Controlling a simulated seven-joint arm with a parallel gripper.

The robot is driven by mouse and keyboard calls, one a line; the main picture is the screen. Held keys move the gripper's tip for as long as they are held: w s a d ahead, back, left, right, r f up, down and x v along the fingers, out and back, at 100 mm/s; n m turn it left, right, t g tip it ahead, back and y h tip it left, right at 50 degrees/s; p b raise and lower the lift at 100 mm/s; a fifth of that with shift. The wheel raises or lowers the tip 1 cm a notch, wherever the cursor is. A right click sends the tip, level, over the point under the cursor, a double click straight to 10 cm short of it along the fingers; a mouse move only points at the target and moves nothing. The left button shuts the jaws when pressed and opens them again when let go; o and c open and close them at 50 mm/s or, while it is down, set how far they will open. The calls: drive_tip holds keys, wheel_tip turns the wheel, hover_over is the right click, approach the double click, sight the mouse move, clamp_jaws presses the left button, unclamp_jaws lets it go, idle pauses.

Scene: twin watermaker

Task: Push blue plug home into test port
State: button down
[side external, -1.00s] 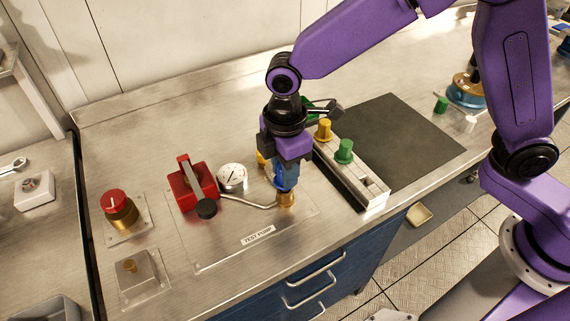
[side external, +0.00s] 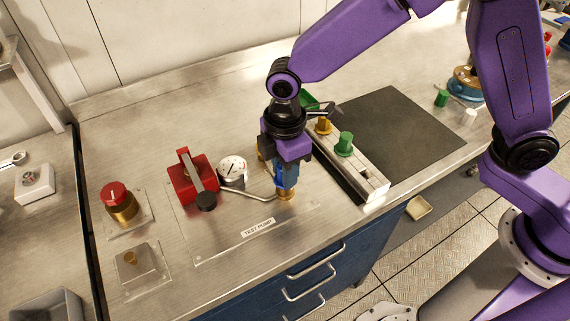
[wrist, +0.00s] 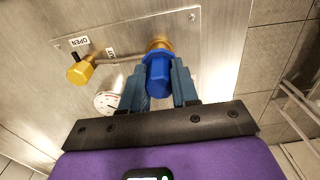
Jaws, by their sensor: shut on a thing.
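My gripper (side external: 286,174) is shut on the blue plug (wrist: 158,76), with one finger on each side of it in the wrist view. The plug is upright at the brass test port (side external: 286,195) and in line with it. In the side view the fingers largely cover the plug, and its lower end meets the top of the port. The port also shows just beyond the plug in the wrist view (wrist: 159,44). I cannot tell how deep the plug sits.
A red pump (side external: 192,178) with a black-knobbed lever and a white gauge (side external: 233,170) stand left of the port. A rack (side external: 352,168) with yellow and green plugs stands close on the right. A brass valve handle (wrist: 80,72) is left in the wrist view.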

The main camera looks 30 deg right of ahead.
drive_tip(key=c, duration=0.8)
unclamp_jaws()
wheel_tip(320, 180, up, 17)
drive_tip(key=shift+r, duration=0.15)
drive_tip(key=s+d+f+m, duration=0.1)
drive_tip(key=s+d+f, duration=0.2)
drive_tip(key=s+d, duration=0.4)
drive_tip(key=s+d+f+m, duration=0.2)
drive_tip(key=s+d, duration=0.4)
drive_tip(key=d, duration=0.4)
drive_tip(key=s+d+f+m, duration=0.2)
drive_tip(key=s+d+f, duration=0.1)
drive_tip(key=s+d, duration=0.4)
drive_tip(key=shift+s+d+f, duration=0.2)
drive_tip(key=shift+d, duration=0.35)
drive_tip(key=shift+s+d+f, duration=0.15)
drive_tip(key=shift+d, duration=0.4)
